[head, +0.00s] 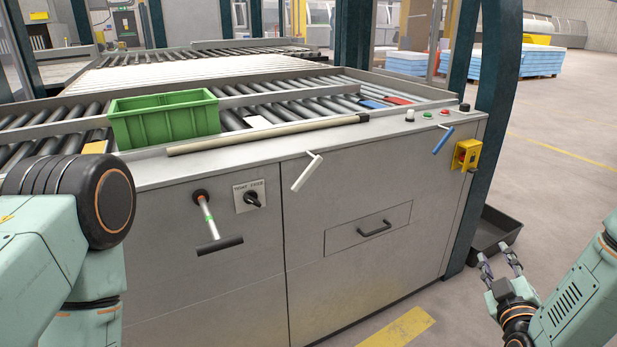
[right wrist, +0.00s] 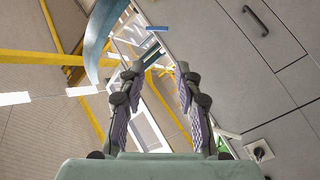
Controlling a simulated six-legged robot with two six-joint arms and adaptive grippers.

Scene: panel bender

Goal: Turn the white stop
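The white stop (head: 307,172) is a white lever with a short crossbar on top, at the front edge of the machine's cabinet. It hangs tilted against the front panel, left of the drawer. My right gripper (head: 497,262) is low at the right, in front of the cabinet's right end and well apart from the stop. In the right wrist view my right gripper (right wrist: 157,76) has its two fingers spread, with nothing between them.
A similar blue lever (head: 443,140) hangs farther right, near a yellow switch box (head: 466,155). A T-handle (head: 211,226) sticks out at the left, beside a rotary switch (head: 254,199). A green crate (head: 165,118) and long rod (head: 268,134) lie on top. A black tray (head: 490,236) is behind my right gripper.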

